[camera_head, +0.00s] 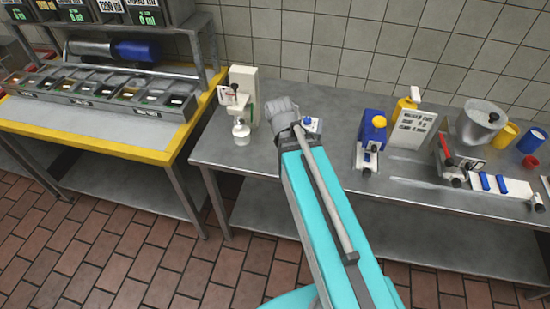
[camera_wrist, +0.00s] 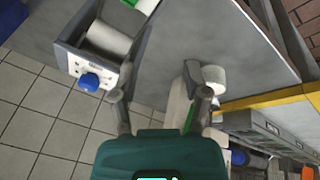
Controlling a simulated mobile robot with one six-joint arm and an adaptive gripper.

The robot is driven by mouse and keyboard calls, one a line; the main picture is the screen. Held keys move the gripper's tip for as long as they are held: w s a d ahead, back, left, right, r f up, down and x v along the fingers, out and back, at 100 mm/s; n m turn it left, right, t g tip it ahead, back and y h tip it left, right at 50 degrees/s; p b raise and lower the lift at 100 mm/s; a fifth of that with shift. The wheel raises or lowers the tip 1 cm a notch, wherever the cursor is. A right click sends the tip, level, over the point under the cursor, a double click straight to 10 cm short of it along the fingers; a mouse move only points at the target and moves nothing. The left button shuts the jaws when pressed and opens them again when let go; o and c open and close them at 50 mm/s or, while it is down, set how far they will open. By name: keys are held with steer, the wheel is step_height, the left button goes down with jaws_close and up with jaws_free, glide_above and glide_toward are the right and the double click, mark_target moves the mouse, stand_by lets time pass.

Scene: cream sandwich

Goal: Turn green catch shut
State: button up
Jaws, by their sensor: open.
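A small bright green part (camera_wrist: 130,3) shows at the top edge of the wrist view, next to a white piece and cut off by the frame. I cannot tell whether it is the green catch or how it is turned. A white machine (camera_head: 243,90) with a thin green edge stands on the steel table; its green strip (camera_wrist: 188,118) also shows in the wrist view beside the right finger. My gripper (camera_wrist: 161,103) is open with nothing between its fingers. In the head view my arm hides the gripper's fingertips and part of the table.
A yellow-edged prep station (camera_head: 90,140) stands left. A tiled wall lies behind.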

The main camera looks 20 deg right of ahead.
steer(key=s+a+m+g+y, duration=0.1)
steer(key=s+a+g+y, duration=0.1)
steer(key=s+a, duration=0.3)
steer(key=shift+s+a+g+p, duration=0.2)
steer(key=shift+s+g+p, duration=0.2)
steer(key=shift+s+g, duration=0.45)
steer(key=shift+s, duration=0.1)
